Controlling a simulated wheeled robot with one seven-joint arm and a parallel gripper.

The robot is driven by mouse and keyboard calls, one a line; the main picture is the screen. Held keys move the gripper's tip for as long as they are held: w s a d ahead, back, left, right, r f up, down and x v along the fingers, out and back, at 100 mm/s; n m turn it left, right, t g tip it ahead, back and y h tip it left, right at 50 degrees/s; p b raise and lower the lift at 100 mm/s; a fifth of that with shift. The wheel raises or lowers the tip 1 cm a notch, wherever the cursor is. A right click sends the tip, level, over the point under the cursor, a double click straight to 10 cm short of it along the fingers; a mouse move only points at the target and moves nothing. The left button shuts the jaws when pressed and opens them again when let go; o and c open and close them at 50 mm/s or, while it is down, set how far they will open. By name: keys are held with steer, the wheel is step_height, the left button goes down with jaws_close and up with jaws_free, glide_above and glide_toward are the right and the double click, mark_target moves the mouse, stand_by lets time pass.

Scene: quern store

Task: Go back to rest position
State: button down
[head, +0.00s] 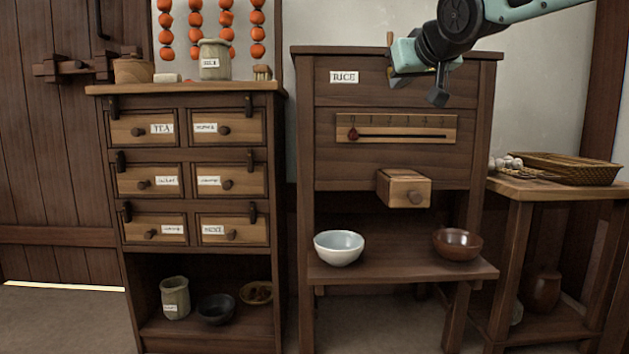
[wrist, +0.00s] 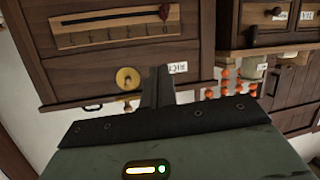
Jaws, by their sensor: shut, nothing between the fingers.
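My gripper (head: 438,97) is in the upper right of the head view, in front of the top right part of the dark wooden rice cabinet (head: 400,160). It is shut and empty, with the fingers pointing down. In the wrist view my gripper's fingers (wrist: 158,85) are together in front of the cabinet's upper face, which appears upside down. A round brass piece (wrist: 128,78) shows just left of the fingers there, and the RICE label (wrist: 177,68) to their right. Whether the fingers touch the cabinet is not clear.
The cabinet has a slider scale (head: 395,128) and a small box drawer (head: 404,188) sticking out. A white bowl (head: 339,247) and a brown bowl (head: 457,244) stand on its shelf. A drawer cabinet (head: 110,240) is at left, a side table (head: 560,188) with a basket (head: 570,168) at right.

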steer(key=s+a+f+n+g+p, duration=0.1)
steer(key=s+a+f+g+p, duration=0.3)
steer(key=s+f, duration=0.4)
steer(key=s+a+f+n+g+p, duration=0.1)
steer(key=s+a+f+g+p, duration=0.35)
steer(key=s+f, duration=0.4)
steer(key=s+d+f+n+g+h+p, duration=0.1)
steer(key=s+d+f+g+p, duration=0.15)
steer(key=s, duration=0.55)
steer(key=s+d+f+g+p, duration=0.1)
steer(key=s+p, duration=0.2)
steer(key=s, duration=0.5)
steer(key=s+d+f+n+g+h+p, duration=0.1)
steer(key=s+d+f+g+p, duration=0.15)
steer(key=s, duration=0.55)
step_height(320, 180, up, 37)
steer(key=p, duration=3.7)
steer(key=shift+a, duration=0.2)
